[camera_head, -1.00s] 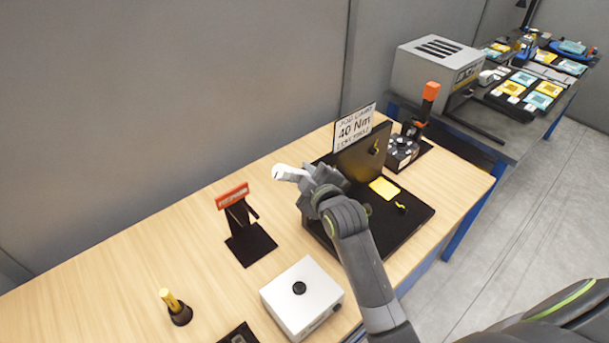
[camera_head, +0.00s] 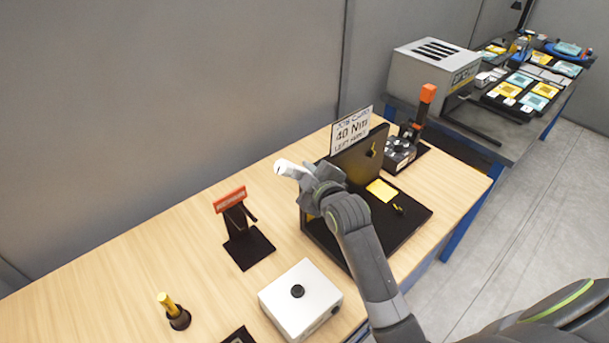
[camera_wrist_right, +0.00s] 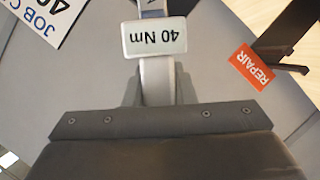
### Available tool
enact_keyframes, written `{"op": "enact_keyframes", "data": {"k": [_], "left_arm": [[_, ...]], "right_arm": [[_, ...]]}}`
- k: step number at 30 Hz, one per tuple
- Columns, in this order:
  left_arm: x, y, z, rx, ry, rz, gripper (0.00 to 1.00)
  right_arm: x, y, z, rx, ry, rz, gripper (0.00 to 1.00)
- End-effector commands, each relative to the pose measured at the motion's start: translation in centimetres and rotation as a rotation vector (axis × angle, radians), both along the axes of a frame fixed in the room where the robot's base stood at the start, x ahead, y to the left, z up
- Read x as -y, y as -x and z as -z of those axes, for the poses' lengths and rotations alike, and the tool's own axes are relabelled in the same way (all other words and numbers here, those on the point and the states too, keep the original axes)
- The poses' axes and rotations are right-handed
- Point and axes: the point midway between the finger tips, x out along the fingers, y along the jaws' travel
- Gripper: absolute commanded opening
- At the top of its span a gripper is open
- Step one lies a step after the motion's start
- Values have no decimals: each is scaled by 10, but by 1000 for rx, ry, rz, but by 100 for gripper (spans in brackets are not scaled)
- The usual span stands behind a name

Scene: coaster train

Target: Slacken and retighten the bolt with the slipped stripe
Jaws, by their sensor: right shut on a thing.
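My right gripper (camera_head: 322,182) is shut on a torque wrench (camera_head: 288,168), whose pale end sticks out to the left. In the right wrist view the wrench (camera_wrist_right: 158,75) has a pale shaft and a label reading 40 Nm upside down. The gripper is above the left part of a black fixture (camera_head: 418,222) with an upright panel. One bolt with a yellow stripe (camera_head: 373,149) shows on the panel; another yellow mark (camera_head: 399,209) shows on the base. My arm hides part of the fixture. I cannot tell which stripe has slipped. My left gripper is out of view.
A job card (camera_head: 351,131) reading 40 Nm stands behind the panel. A red REPAIR sign stand (camera_head: 231,200), a white box with a black knob (camera_head: 302,305) and a yellow-handled tool (camera_head: 168,303) stand to the left. A tester with an orange-topped post (camera_head: 402,152) stands at the right.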

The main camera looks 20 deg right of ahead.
Motion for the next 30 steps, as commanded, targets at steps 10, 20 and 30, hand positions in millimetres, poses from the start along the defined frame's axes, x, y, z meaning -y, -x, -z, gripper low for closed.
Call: {"op": "enact_keyframes", "data": {"k": [10, 20, 30], "left_arm": [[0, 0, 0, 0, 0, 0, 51], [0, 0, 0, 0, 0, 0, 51], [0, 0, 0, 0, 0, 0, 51]], "right_arm": [[0, -1, -5, 5, -12, -1, 0], [3, -2, -7, 0, -27, -1, 0], [8, -3, -11, -15, -70, -1, 0]]}}
